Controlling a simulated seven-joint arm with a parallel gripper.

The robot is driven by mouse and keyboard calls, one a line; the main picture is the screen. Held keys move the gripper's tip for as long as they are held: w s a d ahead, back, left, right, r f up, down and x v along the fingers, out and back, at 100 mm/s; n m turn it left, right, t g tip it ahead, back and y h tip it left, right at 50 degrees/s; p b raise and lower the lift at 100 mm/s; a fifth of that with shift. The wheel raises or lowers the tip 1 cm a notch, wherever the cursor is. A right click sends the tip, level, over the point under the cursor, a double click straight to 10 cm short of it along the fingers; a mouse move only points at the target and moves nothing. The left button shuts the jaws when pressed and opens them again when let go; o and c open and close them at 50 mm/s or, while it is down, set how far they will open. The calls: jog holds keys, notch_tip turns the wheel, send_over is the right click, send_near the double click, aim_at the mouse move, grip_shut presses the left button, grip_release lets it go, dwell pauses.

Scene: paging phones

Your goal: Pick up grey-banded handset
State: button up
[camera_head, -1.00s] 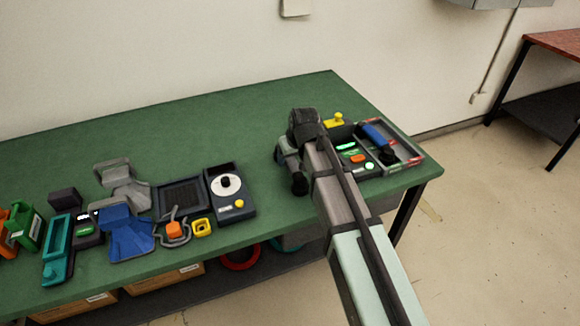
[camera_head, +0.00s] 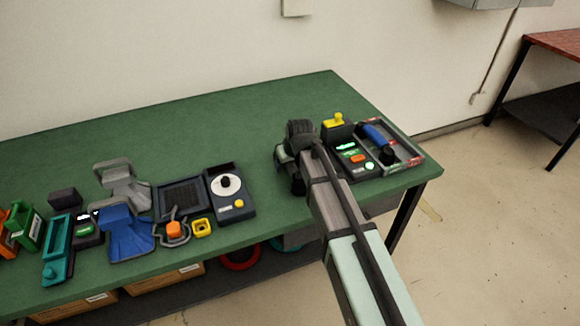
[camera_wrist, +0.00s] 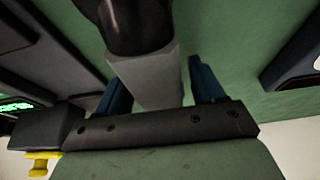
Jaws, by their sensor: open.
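In the wrist view a handset with a black end and a grey band (camera_wrist: 152,76) lies between the two blue fingers of my gripper (camera_wrist: 162,74). The fingers are open, one on each side of the grey part, and I cannot tell whether either touches it. In the head view my gripper is low over the right part of the green table. The arm hides most of the handset there; a dark end (camera_head: 298,186) shows beside the wrist.
A dark base with a green display (camera_head: 352,154) and a tray holding a blue-banded handset (camera_head: 376,136) stand close to the right. A dial phone (camera_head: 229,190) is to the left. Several other devices fill the left side. The table's back middle is clear.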

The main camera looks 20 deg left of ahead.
jog(key=shift+f, duration=0.15)
dwell(0.3)
jog(key=c, duration=1.2)
